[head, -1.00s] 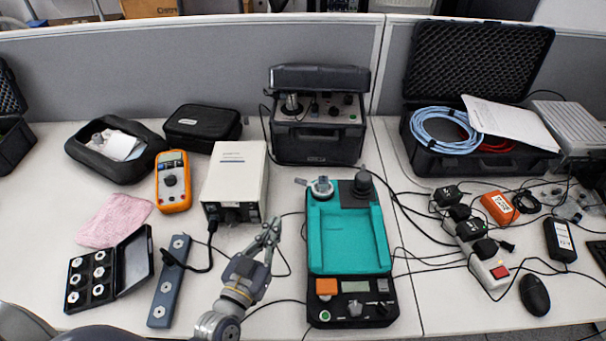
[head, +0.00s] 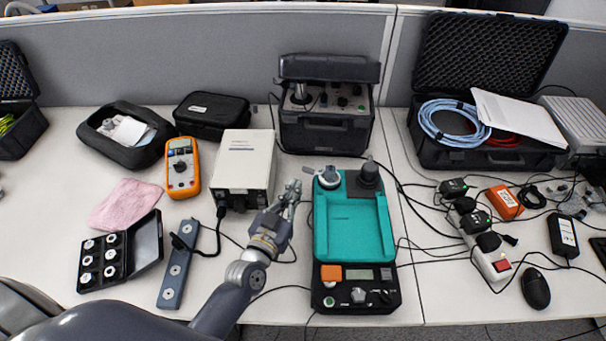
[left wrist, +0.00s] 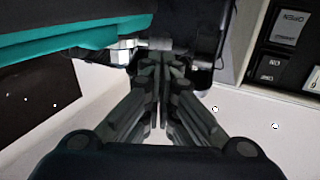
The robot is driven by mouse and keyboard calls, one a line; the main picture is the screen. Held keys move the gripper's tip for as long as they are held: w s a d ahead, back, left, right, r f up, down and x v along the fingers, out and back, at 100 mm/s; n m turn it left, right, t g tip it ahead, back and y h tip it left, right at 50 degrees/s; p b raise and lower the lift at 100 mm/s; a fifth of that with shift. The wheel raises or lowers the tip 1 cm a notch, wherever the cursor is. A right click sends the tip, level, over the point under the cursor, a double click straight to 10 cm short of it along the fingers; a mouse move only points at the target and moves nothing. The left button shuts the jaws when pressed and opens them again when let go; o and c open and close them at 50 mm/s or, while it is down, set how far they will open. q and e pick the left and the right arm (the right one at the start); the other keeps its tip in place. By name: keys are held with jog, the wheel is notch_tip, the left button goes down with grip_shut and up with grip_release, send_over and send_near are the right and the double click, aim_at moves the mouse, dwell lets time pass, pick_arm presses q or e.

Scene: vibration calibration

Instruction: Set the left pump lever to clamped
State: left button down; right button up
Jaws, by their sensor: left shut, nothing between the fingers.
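The teal-topped pump unit (head: 350,222) with a black base stands at the middle of the table. At its back left corner is a silver round fitting with a short lever (head: 327,177); I cannot read its setting. My left gripper (head: 293,188) is shut and empty, just left of this fitting. In the left wrist view the shut fingertips (left wrist: 160,62) are close to a grey rod (left wrist: 155,43) beside a silver metal part (left wrist: 125,50) at the teal edge; I cannot tell whether they touch. My right gripper is not in view.
A white box (head: 243,163) stands left of my left gripper, and a black case (head: 325,135) stands behind the pump. An orange multimeter (head: 182,168), black weight case (head: 145,245) and grey bar (head: 177,270) lie left. Cables run along both sides of the pump.

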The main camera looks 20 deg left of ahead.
aim_at(310, 171)
pick_arm(q)
jog(key=shift+w+d, duration=0.15)
jog(key=shift+w, duration=1.3)
jog(key=shift+w+d, duration=0.15)
jog(key=shift+w, duration=1.25)
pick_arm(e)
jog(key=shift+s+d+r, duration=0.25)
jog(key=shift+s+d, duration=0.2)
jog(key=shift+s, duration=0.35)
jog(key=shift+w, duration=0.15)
pick_arm(q)
jog(key=shift+a+p, duration=0.1)
jog(key=shift+p, duration=0.25)
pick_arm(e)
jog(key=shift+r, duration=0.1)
